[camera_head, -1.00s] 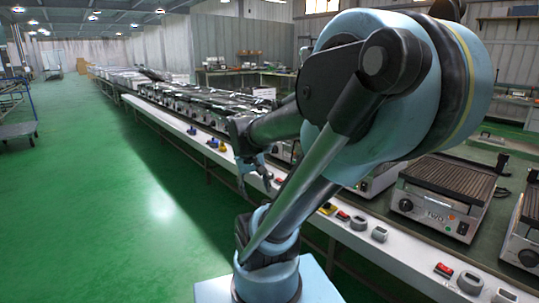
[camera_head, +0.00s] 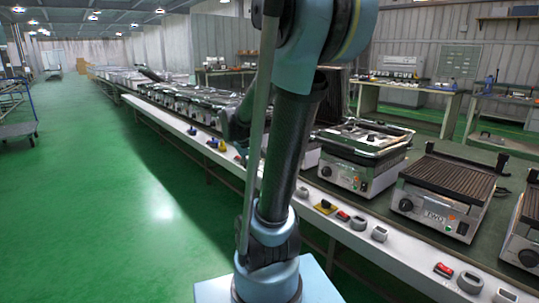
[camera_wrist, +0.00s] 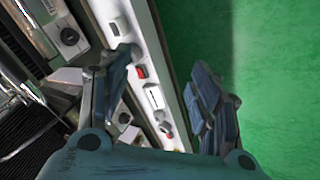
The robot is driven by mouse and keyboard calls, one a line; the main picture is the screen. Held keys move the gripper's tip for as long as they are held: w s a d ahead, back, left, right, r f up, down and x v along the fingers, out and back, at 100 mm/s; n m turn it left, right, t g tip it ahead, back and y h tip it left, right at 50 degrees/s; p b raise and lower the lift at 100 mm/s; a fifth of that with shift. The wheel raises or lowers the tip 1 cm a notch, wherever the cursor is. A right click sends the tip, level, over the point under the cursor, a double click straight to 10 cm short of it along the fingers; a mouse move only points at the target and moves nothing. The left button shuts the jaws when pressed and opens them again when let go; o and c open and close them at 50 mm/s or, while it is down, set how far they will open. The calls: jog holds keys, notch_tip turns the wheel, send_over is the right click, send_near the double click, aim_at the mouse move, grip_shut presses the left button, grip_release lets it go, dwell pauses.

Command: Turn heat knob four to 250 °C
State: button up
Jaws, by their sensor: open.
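Contact grills stand in a row on the long bench, each visible front carrying a dark round knob. The grill marked TWO (camera_head: 432,212) has its knob (camera_head: 405,205) at the left of its face. The grill to its left (camera_head: 345,178) has a similar knob (camera_head: 326,171). I cannot tell which knob is number four, nor read any temperature setting. In the wrist view a dark knob (camera_wrist: 70,36) is on a grill front at upper left. My gripper (camera_wrist: 160,95) is open and empty above the bench's white front edge, apart from that knob. In the head view my arm partly hides it.
The bench's white front ledge (camera_head: 405,255) carries red switches (camera_head: 443,269), grey sockets (camera_head: 470,281) and a yellow-based switch (camera_head: 325,207). Green floor (camera_head: 130,200) lies open on the left. A cart (camera_head: 18,130) stands at far left.

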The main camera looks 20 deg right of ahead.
jog(key=w+d+f+m+t+h, duration=0.1)
jog(key=w+d+h, duration=0.2)
jog(key=w, duration=1)
jog(key=w+d+f+m+t+h, duration=0.1)
jog(key=w+d+h, duration=0.25)
jog(key=w, duration=0.85)
jog(key=w+f+t+h, duration=0.3)
jog(key=w+f+h, duration=0.1)
jog(key=w+f, duration=1.05)
jog(key=x, duration=0.6)
jog(key=r+x, duration=0.1)
jog(key=x, duration=1)
jog(key=shift+w+d+r, duration=0.15)
jog(key=shift+w+r, duration=0.25)
jog(key=shift+w, duration=0.05)
jog(key=c, duration=1)
